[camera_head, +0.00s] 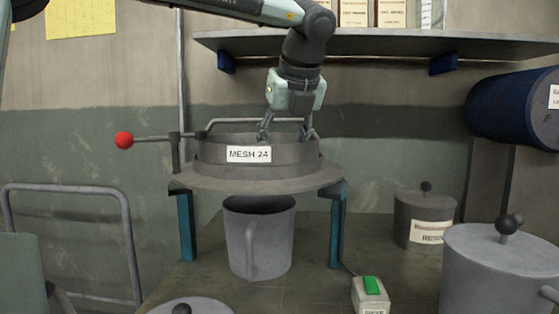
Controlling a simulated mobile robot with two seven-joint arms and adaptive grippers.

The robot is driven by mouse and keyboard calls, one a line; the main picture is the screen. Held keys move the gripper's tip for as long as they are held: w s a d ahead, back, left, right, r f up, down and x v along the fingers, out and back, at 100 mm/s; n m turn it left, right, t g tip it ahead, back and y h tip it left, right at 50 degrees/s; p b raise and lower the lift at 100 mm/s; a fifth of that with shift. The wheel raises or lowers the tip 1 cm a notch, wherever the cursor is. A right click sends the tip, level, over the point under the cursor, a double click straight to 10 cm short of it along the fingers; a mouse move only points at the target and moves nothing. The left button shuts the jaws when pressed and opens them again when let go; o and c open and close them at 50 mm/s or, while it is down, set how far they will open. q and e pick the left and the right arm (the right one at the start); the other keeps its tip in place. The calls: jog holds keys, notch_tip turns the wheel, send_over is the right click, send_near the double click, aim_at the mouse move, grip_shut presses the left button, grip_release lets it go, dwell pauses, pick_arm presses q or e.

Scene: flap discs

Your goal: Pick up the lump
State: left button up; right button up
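A round grey sieve (215,152) labelled MESH 24 sits on a stand with blue legs. My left gripper (287,135) points down into the sieve, with its two fingers spread apart. The fingertips are at the level of the sieve's rim, towards its right side. No lump shows in this view; the sieve's inside is mostly hidden by its front wall. I see nothing between the fingers. My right gripper is not in view.
A grey jug (275,240) stands under the sieve stand (205,182). A red-knobbed lever (124,140) juts out left. A switch box (371,295), a RESIN pot (425,212) and a larger lidded pot (490,270) stand right. A shelf (385,44) runs behind my arm.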

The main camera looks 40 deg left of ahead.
pick_arm(q)
jog(key=c, duration=1.1)
jog(key=shift+c, duration=0.2)
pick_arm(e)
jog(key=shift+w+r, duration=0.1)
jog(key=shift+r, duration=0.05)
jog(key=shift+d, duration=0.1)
pick_arm(q)
jog(key=shift+r, duration=0.5)
grip_shut()
jog(key=r, duration=0.2)
jog(key=s+r, duration=0.1)
jog(key=shift+d+r, duration=0.15)
jog(key=shift+r, duration=0.2)
jog(key=s+d+r+b, duration=0.1)
jog(key=s+d+r, duration=0.1)
jog(key=s+r, duration=0.4)
jog(key=s, duration=0.4)
jog(key=shift+s+r, duration=0.15)
jog(key=shift+s, duration=0.1)
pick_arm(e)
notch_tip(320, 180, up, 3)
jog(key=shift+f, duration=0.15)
pick_arm(q)
jog(key=shift+o, duration=0.4)
grip_release()
jog(key=o, duration=1.7)
